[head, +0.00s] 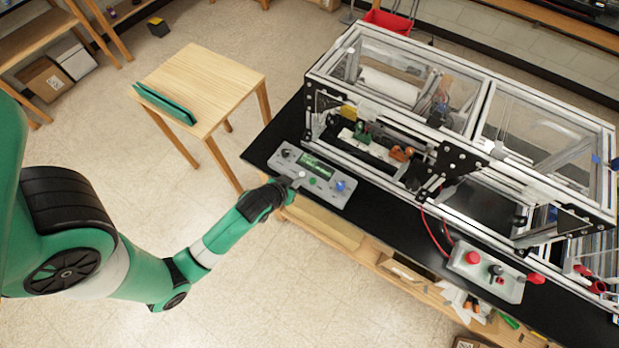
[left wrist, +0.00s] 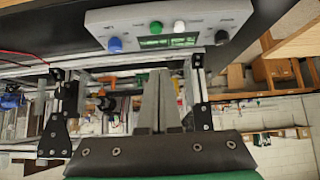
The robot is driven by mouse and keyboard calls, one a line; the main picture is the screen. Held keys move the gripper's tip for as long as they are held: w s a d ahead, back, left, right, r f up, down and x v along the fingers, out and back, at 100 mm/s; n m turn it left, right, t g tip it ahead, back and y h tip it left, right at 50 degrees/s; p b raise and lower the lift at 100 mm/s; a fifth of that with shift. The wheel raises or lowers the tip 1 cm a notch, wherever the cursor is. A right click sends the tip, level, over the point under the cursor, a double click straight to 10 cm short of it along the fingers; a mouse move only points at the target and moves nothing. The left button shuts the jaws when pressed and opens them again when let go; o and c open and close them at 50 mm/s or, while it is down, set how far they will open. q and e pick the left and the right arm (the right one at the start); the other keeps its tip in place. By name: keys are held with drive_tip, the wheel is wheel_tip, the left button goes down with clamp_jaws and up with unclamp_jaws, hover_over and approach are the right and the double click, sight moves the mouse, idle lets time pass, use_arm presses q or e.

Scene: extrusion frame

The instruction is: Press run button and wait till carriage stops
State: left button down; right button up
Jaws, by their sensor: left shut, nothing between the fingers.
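A grey control panel (head: 330,192) lies on the black bench top, with a green button (head: 313,181), a blue knob (head: 340,186), a black knob and a green display (head: 318,164). No label for the run button is readable. My left gripper (head: 297,183) is shut and empty, at the panel's near edge close to the green button. In the left wrist view the closed fingers (left wrist: 158,75) point towards the panel (left wrist: 100,20), whose green button (left wrist: 156,27) and white button (left wrist: 179,27) are visible and uncovered. Contact cannot be told. Which part inside the frame is the carriage is unclear.
The aluminium extrusion frame (head: 470,150) with clear panels stands behind the control panel. A second box with a red button (head: 472,258) sits on the bench to the right. A wooden table (head: 215,85) stands at the left. Open floor lies in front of the bench.

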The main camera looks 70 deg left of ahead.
sight(309, 185)
use_arm(q)
drive_tip(key=b+x, duration=0.4)
drive_tip(key=x, duration=0.5)
drive_tip(key=shift+w+f, duration=0.15)
drive_tip(key=shift+f, duration=0.05)
wheel_tip(309, 185, down, 4)
drive_tip(key=shift+w+a+r+b, duration=0.15)
drive_tip(key=shift+r+b, duration=0.1)
drive_tip(key=shift+b, duration=0.35)
drive_tip(key=shift+f, duration=0.3)
